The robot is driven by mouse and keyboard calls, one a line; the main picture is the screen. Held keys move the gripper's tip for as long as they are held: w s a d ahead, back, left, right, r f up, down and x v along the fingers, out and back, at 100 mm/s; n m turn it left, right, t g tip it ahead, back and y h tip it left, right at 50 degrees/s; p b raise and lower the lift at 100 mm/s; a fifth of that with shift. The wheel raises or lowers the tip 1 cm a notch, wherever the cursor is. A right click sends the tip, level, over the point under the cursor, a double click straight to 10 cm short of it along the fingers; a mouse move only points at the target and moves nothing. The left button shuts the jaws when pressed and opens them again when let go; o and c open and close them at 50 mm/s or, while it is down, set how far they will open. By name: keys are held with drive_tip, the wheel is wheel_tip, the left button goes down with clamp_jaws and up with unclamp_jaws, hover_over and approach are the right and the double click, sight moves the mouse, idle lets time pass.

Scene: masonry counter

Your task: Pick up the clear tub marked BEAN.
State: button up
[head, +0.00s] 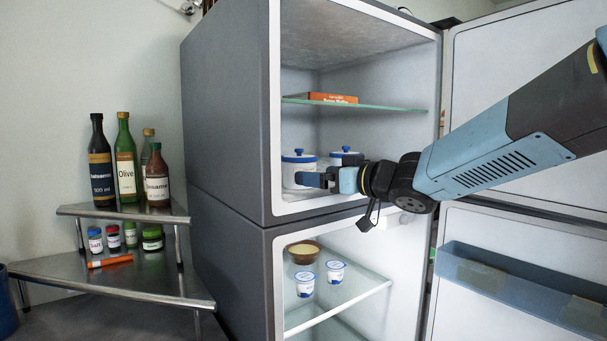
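I cannot make out a clear tub marked BEAN in the head view. My gripper (312,180) reaches from the right into the upper compartment of the open fridge (228,120). Its dark fingers are in front of the lower part of a white pot with a blue lid (299,159). A second white pot with a blue lid (346,156) stands to its right, partly hidden by my wrist. The fingers are seen too small and side-on to tell their opening, or whether they touch the pot.
An orange box (332,98) lies on the glass shelf (390,107) above. Below are a brown bowl (303,248) and two white cups (305,287) (336,274). Open doors (520,240) stand at right. A metal corner rack (150,282) at left holds bottles and small jars.

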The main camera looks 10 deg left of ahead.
drive_tip(key=shift+x, duration=2.9)
drive_tip(key=shift+w+d+r, duration=0.1)
drive_tip(key=shift+w+r, duration=0.05)
drive_tip(key=shift+c, duration=0.3)
drive_tip(key=c, duration=1)
